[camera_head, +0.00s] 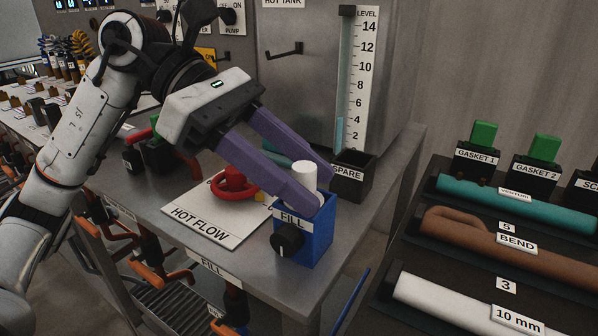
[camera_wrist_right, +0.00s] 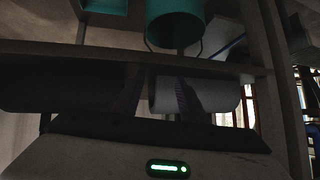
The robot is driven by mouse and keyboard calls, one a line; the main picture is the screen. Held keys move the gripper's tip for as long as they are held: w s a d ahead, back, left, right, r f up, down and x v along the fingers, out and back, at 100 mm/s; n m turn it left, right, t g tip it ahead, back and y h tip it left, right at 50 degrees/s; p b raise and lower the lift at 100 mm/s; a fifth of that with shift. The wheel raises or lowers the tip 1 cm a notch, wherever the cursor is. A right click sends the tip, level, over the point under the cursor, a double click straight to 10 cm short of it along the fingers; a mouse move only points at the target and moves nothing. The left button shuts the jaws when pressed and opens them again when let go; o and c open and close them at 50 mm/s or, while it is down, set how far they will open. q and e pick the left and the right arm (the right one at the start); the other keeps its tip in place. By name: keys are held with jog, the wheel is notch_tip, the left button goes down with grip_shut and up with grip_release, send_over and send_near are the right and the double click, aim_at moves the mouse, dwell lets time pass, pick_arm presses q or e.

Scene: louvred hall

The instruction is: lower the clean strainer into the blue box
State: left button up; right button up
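The strainer, a white cylinder (camera_head: 304,174), stands upright between the purple fingers of my left gripper (camera_head: 322,190) in the head view. The gripper is shut on it. The blue box (camera_head: 318,240), labelled FILL, with a black knob on its front, is directly below. The strainer's lower part is hidden behind the near finger, so I cannot tell how deep it sits in the box. My right gripper (camera_wrist_right: 160,98) shows in the right wrist view with dark fingers apart and nothing visibly held.
A black SPARE box (camera_head: 352,178) stands just behind the blue box. A red handwheel (camera_head: 234,184) is on the HOT FLOW plate (camera_head: 190,216) to the left. A rack with teal, brown and white tubes (camera_head: 455,298) is at right. The right wrist view shows a white cylinder (camera_wrist_right: 220,96) beyond the fingers.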

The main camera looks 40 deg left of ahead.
pick_arm(q)
jog(key=shift+f, duration=0.1)
pick_arm(e)
jog(key=shift+a+f, duration=0.1)
jog(key=shift+f, duration=0.2)
jog(key=r+p, duration=0.1)
jog(key=p, duration=0.1)
jog(key=shift+w+p, duration=0.1)
jog(key=shift+p, duration=0.3)
jog(key=shift+a+f+g+p, duration=0.1)
jog(key=shift+a+g+p, duration=0.05)
jog(key=shift+g+p, duration=0.15)
jog(key=shift+a, duration=0.2)
pick_arm(q)
jog(key=a+r, duration=0.3)
jog(key=r, duration=0.3)
jog(key=shift+s, duration=0.3)
jog(key=shift+a+r, duration=0.1)
jog(key=shift+r, duration=0.1)
pick_arm(e)
jog(key=shift+d, duration=0.15)
pick_arm(q)
jog(key=p+v, duration=0.3)
jog(key=v, duration=0.5)
pick_arm(e)
jog(key=shift+s+a+r, duration=0.2)
jog(key=shift+r, duration=0.5)
jog(key=shift+s+a+r, duration=0.2)
jog(key=shift+r, duration=0.5)
